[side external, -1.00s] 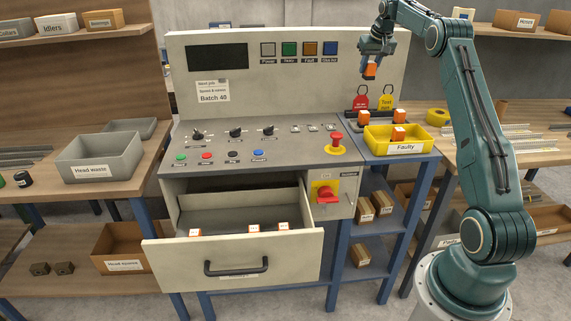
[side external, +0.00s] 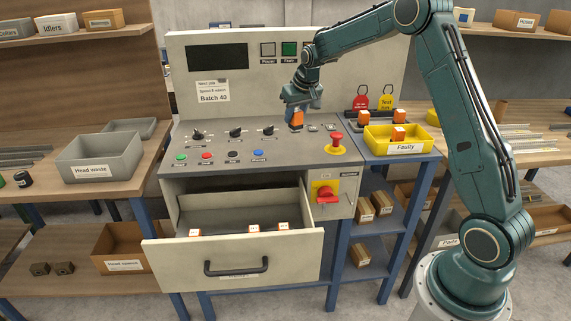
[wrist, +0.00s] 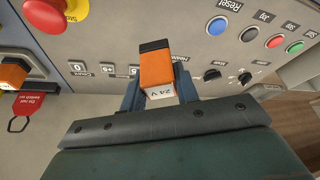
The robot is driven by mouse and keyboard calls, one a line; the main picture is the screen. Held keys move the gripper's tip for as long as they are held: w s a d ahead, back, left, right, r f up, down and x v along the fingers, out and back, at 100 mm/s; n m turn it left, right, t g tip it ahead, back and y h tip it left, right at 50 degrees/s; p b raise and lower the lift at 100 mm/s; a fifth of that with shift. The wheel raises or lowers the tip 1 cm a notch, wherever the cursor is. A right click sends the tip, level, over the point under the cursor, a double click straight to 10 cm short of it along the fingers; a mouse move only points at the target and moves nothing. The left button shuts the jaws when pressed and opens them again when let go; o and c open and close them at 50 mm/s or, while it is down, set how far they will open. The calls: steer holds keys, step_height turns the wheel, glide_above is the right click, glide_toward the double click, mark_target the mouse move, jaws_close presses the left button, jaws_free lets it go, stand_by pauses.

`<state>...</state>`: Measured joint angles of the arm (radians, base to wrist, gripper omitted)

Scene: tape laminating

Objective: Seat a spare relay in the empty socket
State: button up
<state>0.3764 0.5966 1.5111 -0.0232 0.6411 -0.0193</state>
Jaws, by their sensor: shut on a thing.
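My gripper (side external: 297,108) is shut on an orange relay (side external: 297,119) above the back of the sloped control panel. In the wrist view the relay (wrist: 156,68) has a black end pointing away from the gripper and a white label reading "24 V". I cannot tell whether it touches the panel. Three white-topped orange relays (side external: 194,233) (side external: 253,228) (side external: 283,226) lie in the open drawer (side external: 230,252). I cannot make out an empty socket.
A yellow Faulty bin (side external: 395,147) holds an orange relay (side external: 399,134). The red emergency button (side external: 337,140) stands up right of my gripper. Knobs (side external: 236,131) and coloured buttons (side external: 258,155) are on the left. Red (side external: 361,97) and yellow (side external: 386,99) tags stand behind the strip.

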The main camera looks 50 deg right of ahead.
steer(key=s+a+f+n, duration=0.1)
steer(key=s+a+f, duration=0.25)
steer(key=a, duration=0.55)
steer(key=s+a+f+n, duration=0.15)
steer(key=a+f, duration=0.25)
steer(key=a, duration=0.6)
steer(key=w+a+f+m+h, duration=0.1)
steer(key=w+a+f+m, duration=0.3)
steer(key=f, duration=0.3)
steer(key=w+a+f+m+g, duration=0.1)
steer(key=w+a+f+m, duration=0.2)
steer(key=w+a+f, duration=0.2)
steer(key=shift+a+f+m+h, duration=0.35)
steer(key=shift+f+h, duration=0.05)
steer(key=shift+f, duration=0.9)
steer(key=shift+f, duration=0.15)
steer(key=shift+f, duration=1.8)
steer(key=shift+f, duration=1.4)
steer(key=o, duration=1.1)
